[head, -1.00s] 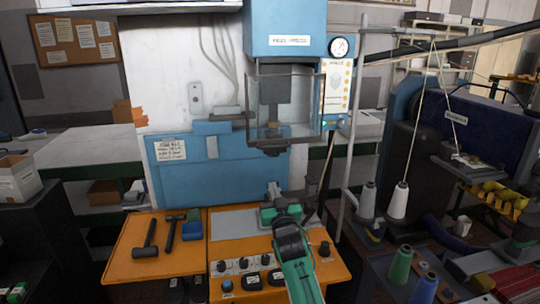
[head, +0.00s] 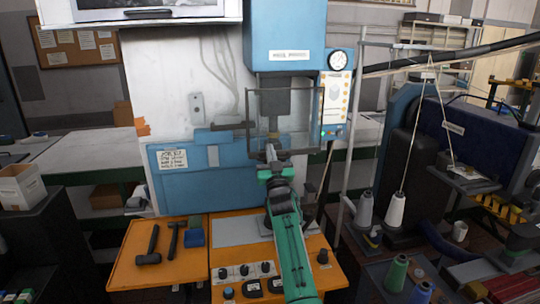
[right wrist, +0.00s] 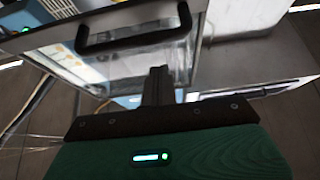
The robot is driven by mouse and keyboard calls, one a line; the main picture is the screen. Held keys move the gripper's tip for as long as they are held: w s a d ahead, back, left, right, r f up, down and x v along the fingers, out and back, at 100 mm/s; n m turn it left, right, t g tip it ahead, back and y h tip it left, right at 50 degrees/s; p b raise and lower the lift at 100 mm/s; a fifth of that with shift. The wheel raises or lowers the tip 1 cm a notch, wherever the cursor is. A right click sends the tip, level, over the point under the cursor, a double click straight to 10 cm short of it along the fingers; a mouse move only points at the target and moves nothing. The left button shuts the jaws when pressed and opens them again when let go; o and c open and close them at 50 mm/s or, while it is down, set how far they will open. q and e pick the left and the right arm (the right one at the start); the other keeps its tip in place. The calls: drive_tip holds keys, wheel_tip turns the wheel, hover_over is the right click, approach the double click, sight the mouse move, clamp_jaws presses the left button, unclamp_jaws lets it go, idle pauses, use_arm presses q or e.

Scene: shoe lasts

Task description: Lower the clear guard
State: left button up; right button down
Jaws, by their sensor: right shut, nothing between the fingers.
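The clear guard (head: 305,112) is a see-through panel in a dark frame, hanging raised in front of the blue press head. It also fills the upper part of the right wrist view, where its black bar handle (right wrist: 138,36) shows. My right gripper (head: 270,152) is shut and empty, with its fingertips overlapping the guard's lower edge in the head view. In the right wrist view the shut fingers (right wrist: 157,72) point toward the guard, just below the handle; I see no clear grip on it. Whether they touch the panel I cannot tell. My left gripper is not in view.
Below is an orange bench (head: 135,268) with hammers (head: 150,248), a blue block (head: 194,236) and a knob panel (head: 250,275). A gauge (head: 338,60) and control panel (head: 334,100) stand right of the guard. Thread cones (head: 396,210) and a sewing machine are further right.

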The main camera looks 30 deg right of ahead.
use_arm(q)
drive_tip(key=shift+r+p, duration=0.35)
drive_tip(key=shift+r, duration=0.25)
use_arm(e)
drive_tip(key=shift+w+f, duration=0.15)
drive_tip(key=shift+f, duration=1.3)
